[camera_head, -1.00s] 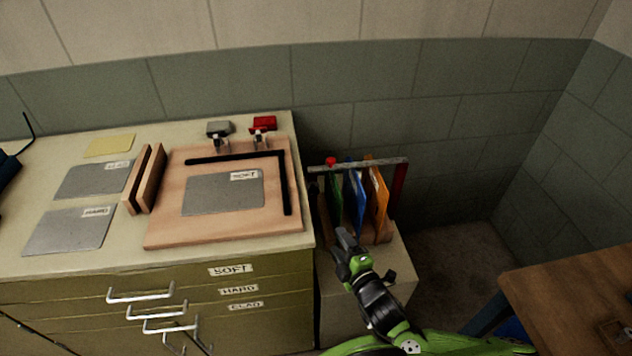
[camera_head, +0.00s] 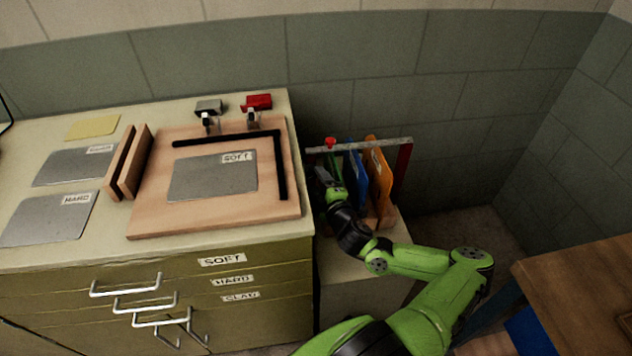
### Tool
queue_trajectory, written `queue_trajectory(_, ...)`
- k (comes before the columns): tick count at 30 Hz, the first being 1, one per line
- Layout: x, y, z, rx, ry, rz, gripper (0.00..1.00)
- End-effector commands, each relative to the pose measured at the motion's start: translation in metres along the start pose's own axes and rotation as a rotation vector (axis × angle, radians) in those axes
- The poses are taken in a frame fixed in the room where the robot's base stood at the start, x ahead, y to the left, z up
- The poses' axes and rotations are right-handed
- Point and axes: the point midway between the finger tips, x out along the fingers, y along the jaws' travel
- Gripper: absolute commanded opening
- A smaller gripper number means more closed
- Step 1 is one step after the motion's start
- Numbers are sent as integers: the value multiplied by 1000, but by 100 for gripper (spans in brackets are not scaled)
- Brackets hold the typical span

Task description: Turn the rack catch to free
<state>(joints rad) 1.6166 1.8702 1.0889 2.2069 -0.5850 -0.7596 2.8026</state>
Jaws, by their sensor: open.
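The rack (camera_head: 403,172) stands on a low cabinet to the right of the bench, with a grey bar (camera_head: 375,145) across its top. A small red knob (camera_head: 330,142), which looks like the catch, sits on the bar near its left end. Green, blue (camera_head: 356,178) and orange (camera_head: 381,180) boards stand upright in the rack under the bar. My gripper (camera_head: 323,174) is open at the rack's left front, just below the red knob and apart from it. It partly hides the green board (camera_head: 335,165). The fingertips are small and dark here.
The bench (camera_head: 300,228) at left holds a wooden board (camera_head: 150,222) with a grey sheet marked SOFT, two clamps, and loose sheets. Its drawers have protruding handles. A wooden table (camera_head: 585,275) stands at lower right. Floor between is open.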

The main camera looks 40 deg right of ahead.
Motion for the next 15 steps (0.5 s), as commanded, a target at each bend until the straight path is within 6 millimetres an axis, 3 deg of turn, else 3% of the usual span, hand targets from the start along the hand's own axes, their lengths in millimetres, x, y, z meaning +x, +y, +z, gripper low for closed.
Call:
queue_trajectory(4,18,-1,0,-1,0,0,60)
queue_trajectory(12,22,0,0,0,1,0,60)
queue_trajectory(15,21,0,0,0,1,0,48)
